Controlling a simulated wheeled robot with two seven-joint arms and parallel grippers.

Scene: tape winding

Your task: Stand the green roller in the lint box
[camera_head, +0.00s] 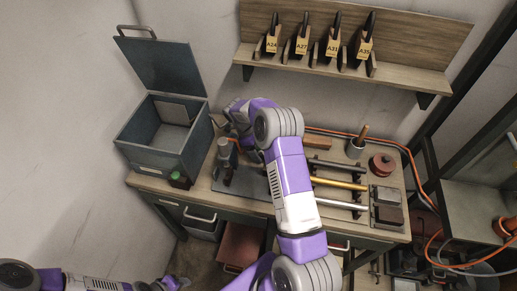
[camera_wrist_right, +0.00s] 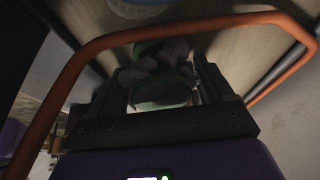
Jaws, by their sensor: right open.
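A blue-grey box (camera_head: 152,150) with its lid raised stands at the left end of the bench; I take it for the lint box. A small dark item with green on it (camera_head: 179,179) is by the box's front right corner; I cannot tell whether it is the roller.
Black rods and a yellow one (camera_head: 338,184) lie in a rack right of my right arm. A cup (camera_head: 356,148) and a red-brown round item (camera_head: 381,163) stand behind. A wall shelf (camera_head: 345,75) holds tagged tools. My right arm hides the middle of the bench.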

